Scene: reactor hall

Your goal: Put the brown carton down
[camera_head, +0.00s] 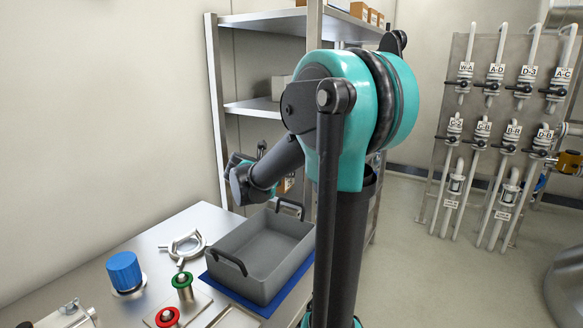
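My arm reaches away toward the metal shelf rack (216,110), with its wrist (240,180) in front of the rack's lower part. My gripper's fingers cannot be made out clearly behind the wrist and arm links. A small brown patch (286,184) shows just right of the wrist, beside a rack post. It may be a carton, but I cannot tell whether it is held or resting on a shelf. Several brown cartons (359,10) stand on the top shelf, partly cut off by the picture's edge.
A steel table (135,246) in front holds a grey open tray (268,282) on a blue mat (246,301), a blue-capped item (124,271), a ring-shaped clamp (184,246), and green (182,281) and red (167,317) knobs. A labelled valve panel (463,113) stands at right. The floor between is clear.

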